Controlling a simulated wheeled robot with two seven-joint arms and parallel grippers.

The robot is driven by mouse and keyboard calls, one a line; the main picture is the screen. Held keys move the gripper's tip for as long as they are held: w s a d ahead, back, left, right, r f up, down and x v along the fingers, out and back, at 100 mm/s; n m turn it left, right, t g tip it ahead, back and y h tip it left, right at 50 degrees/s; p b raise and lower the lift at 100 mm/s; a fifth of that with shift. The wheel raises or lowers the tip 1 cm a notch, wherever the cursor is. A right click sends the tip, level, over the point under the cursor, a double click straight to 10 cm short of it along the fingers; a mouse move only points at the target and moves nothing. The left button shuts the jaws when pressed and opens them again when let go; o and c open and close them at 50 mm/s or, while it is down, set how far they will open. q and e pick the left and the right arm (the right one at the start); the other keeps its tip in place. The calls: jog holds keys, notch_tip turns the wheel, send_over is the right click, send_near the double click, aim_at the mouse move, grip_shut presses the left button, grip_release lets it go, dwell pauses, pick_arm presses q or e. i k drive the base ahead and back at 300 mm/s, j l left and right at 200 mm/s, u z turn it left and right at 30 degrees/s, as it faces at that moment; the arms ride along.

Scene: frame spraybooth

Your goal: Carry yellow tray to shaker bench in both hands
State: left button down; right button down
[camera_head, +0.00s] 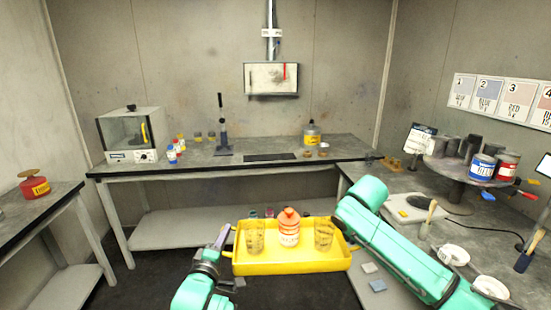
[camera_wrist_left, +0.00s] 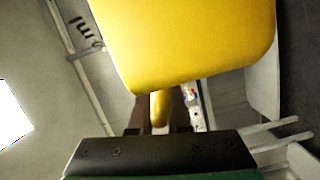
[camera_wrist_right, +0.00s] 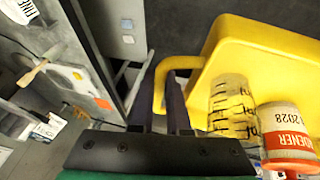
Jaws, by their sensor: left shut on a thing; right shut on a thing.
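The yellow tray (camera_head: 290,268) is held level in front of me, above the floor. It carries a white and orange bottle (camera_head: 289,230) between two stained clear cups, the left cup (camera_head: 256,238) and the right cup (camera_head: 323,235). My left gripper (camera_head: 226,250) is shut on the tray's left handle, which also shows in the left wrist view (camera_wrist_left: 158,108). My right gripper (camera_wrist_right: 167,108) is shut on the other handle (camera_wrist_right: 172,63); in the head view my right forearm mostly covers it. The long grey bench (camera_head: 240,165) stands along the back wall, apart from the tray.
On the back bench are a clear-fronted box machine (camera_head: 132,135), small bottles, a lever press (camera_head: 222,135) and a yellow-grey can (camera_head: 312,135). The right bench holds paint cans on a turntable (camera_head: 465,175). Another bench with a red can (camera_head: 34,185) is left. Dark floor lies between.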

aim_at(266, 149)
jog(key=i+u, duration=0.1)
jog(key=i, duration=0.85)
jog(key=i+l, duration=0.1)
jog(key=i, duration=0.85)
jog(key=i+j, duration=0.1)
jog(key=i, duration=0.8)
jog(key=i+j, duration=0.15)
jog(key=i, duration=0.75)
jog(key=u, duration=0.05)
